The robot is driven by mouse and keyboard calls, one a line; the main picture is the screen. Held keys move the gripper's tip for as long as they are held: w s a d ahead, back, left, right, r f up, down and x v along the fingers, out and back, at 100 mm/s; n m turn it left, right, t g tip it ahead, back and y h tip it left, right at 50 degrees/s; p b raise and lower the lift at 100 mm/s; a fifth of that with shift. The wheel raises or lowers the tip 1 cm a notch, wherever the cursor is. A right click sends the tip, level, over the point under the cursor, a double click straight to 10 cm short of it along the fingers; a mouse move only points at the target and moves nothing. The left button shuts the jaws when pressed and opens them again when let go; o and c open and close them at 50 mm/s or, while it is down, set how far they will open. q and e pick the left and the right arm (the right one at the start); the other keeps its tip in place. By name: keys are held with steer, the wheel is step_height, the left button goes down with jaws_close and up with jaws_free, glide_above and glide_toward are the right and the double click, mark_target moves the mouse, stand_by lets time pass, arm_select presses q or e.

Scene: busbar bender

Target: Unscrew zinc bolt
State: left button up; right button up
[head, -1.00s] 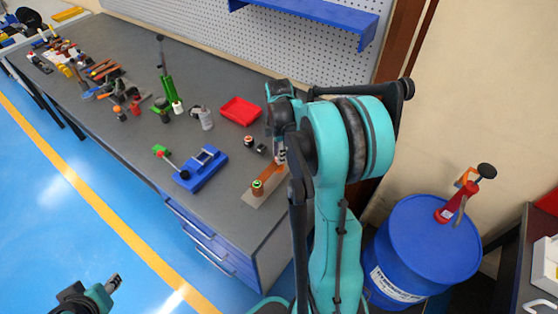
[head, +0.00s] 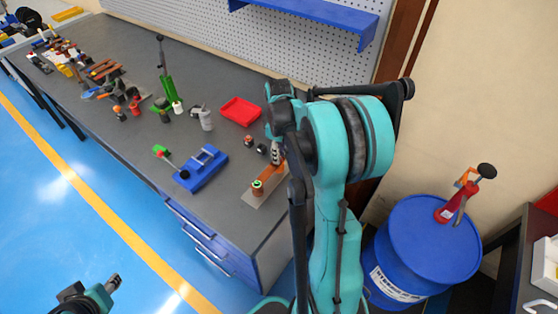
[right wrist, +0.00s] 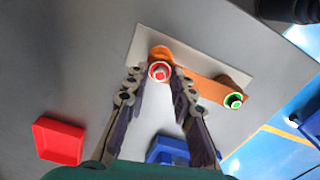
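A copper-orange busbar (right wrist: 205,86) lies on a pale plate (right wrist: 150,38) on the grey bench. A bolt with a red ring and pale centre (right wrist: 160,72) stands at one end of it, and a bolt with a green ring (right wrist: 235,101) at the other. The green-ringed bolt also shows in the head view (head: 257,187); the red-ringed one is hidden there by my right gripper (head: 275,157). In the right wrist view my right gripper (right wrist: 158,74) is open, with its fingertips on either side of the red-ringed bolt. My left gripper (head: 114,281) is low over the floor, away from the bench.
A red tray (head: 240,111), a blue fixture (head: 202,168) and small parts (head: 249,141) are near the busbar. Many tools fill the far left of the bench. A blue drum (head: 420,240) stands right of my right arm. The bench's front edge is close to the plate.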

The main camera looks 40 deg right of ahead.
steer(key=shift+m, duration=1.2)
steer(key=shift+m, duration=0.6)
jaws_close()
